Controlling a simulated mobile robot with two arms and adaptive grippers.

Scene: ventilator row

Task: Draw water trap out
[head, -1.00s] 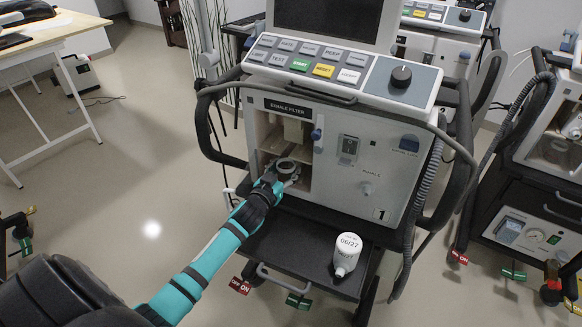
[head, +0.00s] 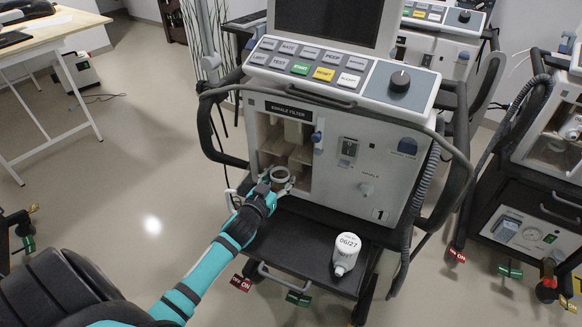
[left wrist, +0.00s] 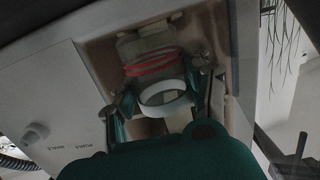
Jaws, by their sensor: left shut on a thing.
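The water trap (head: 281,174), a small cup with a pale round rim, is held at the front of the open bay (head: 291,150) under the "EXHALE FILTER" label. My left gripper (head: 279,184) is shut on it. In the left wrist view the white-rimmed trap (left wrist: 166,98) is between the two fingers (left wrist: 165,103). Behind it are a translucent fitting (left wrist: 148,44) and a red ring (left wrist: 150,66); the rim looks apart from the ring. The gripper body hides the trap's lower part. My right gripper is not in view.
A white container marked 06/27 (head: 346,254) stands on the black shelf (head: 300,244) below the bay, at its right. The shelf's left and middle are clear. Hoses and a handle frame (head: 461,190) flank the ventilator (head: 366,170).

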